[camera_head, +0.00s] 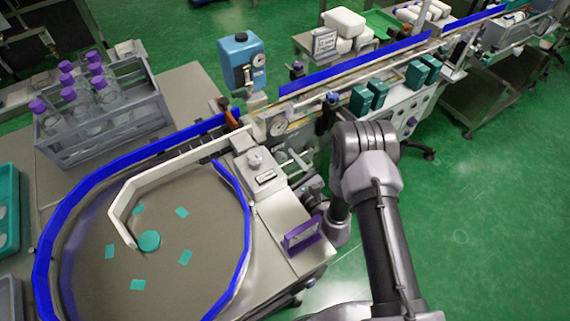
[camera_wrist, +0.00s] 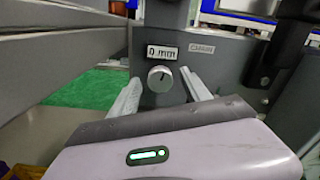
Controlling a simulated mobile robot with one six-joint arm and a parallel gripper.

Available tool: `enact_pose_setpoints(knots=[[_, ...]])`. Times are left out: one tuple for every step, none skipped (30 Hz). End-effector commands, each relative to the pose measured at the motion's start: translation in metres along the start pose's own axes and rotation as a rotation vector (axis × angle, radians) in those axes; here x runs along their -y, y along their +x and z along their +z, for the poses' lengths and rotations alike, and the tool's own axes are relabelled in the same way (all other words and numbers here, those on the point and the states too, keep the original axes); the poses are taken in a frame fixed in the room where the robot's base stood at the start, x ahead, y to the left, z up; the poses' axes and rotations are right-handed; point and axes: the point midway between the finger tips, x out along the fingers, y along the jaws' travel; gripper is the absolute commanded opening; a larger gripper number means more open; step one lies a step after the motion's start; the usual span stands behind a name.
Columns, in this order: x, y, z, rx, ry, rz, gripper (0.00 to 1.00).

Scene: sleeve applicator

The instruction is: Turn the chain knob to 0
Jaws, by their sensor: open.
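In the wrist view, a round silver knob (camera_wrist: 160,79) sits on a dark grey panel. A small white label (camera_wrist: 163,52) just above it appears to read "0 mm". A second small label (camera_wrist: 202,48) to its right is too blurred to read surely. The knob's pointer direction is too small to tell. My gripper (camera_wrist: 160,92) is open and empty, with one pale finger on each side of the knob in the picture. I cannot tell how far the fingertips are from it. In the head view, my gripper (camera_head: 308,190) is beside the machine, and this knob cannot be made out.
A grey box with a top knob (camera_head: 255,158) stands by the round turntable (camera_head: 90,275). A purple-framed panel (camera_head: 302,235) stands near my wrist. The blue-railed conveyor (camera_head: 350,65) runs to the upper right. Green floor (camera_head: 480,210) is open at right.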

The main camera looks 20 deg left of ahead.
Motion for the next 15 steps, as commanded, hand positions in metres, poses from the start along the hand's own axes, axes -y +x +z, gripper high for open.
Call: enact_pose_setpoints(knots=[[0.0002,-0.0001,0.0003,0.0,0.0,0.0,0.56],[0.0002,-0.0001,0.0003,0.0,0.0,0.0,0.56],[0.0002,-0.0002,0.0003,0.0,0.0,0.0,0.56],[0.0002,-0.0002,0.0003,0.0,0.0,0.0,0.52],[0.0002,-0.0003,0.0003,0.0,0.0,0.0,0.46],[0.0002,-0.0003,0.0003,0.0,0.0,0.0,0.38],[0.0001,-0.0003,0.0003,0.0,0.0,0.0,0.32],[0.0001,-0.0004,0.0003,0.0,0.0,0.0,0.26],[0.0001,-0.0004,0.0003,0.0,0.0,0.0,0.18],[0.0001,-0.0004,0.0003,0.0,0.0,0.0,0.12],[0.0001,-0.0004,0.0003,0.0,0.0,0.0,0.07],[0.0001,-0.0005,0.0003,0.0,0.0,0.0,0.0],[0.0001,-0.0005,0.0003,0.001,0.0,0.0,0.0],[0.0001,-0.0005,0.0002,0.001,-0.002,0.0,0.0],[0.0,-0.0005,-0.0001,0.001,-0.017,0.0,0.0]])
